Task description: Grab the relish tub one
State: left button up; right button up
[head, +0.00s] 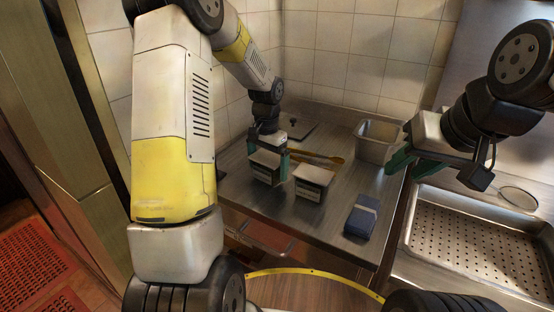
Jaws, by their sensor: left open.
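Two small dark tubs with pale lids and label bands stand on the steel counter. The left tub (265,168) is at my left gripper (268,160); the right tub (313,180) stands apart to its right. The labels are too small to read, so I cannot tell which is the relish tub. My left gripper is open, with its green fingers down beside the left tub, one clearly seen on its right side. My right gripper (412,165) hangs over the counter's right edge, away from both tubs, with its green fingers spread apart and nothing between them.
A dark blue packet (361,217) lies at the counter's front right. A steel container (377,139) stands at the back right. Yellow-handled utensils (320,158) lie behind the tubs. A perforated steel tray (470,240) is at the right. Tiled walls close the back.

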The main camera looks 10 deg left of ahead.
pick_arm(q)
jog(key=shift+f, duration=0.1)
jog(key=shift+c, duration=0.2)
jog(key=c, duration=1.4)
jog(key=shift+r, duration=0.2)
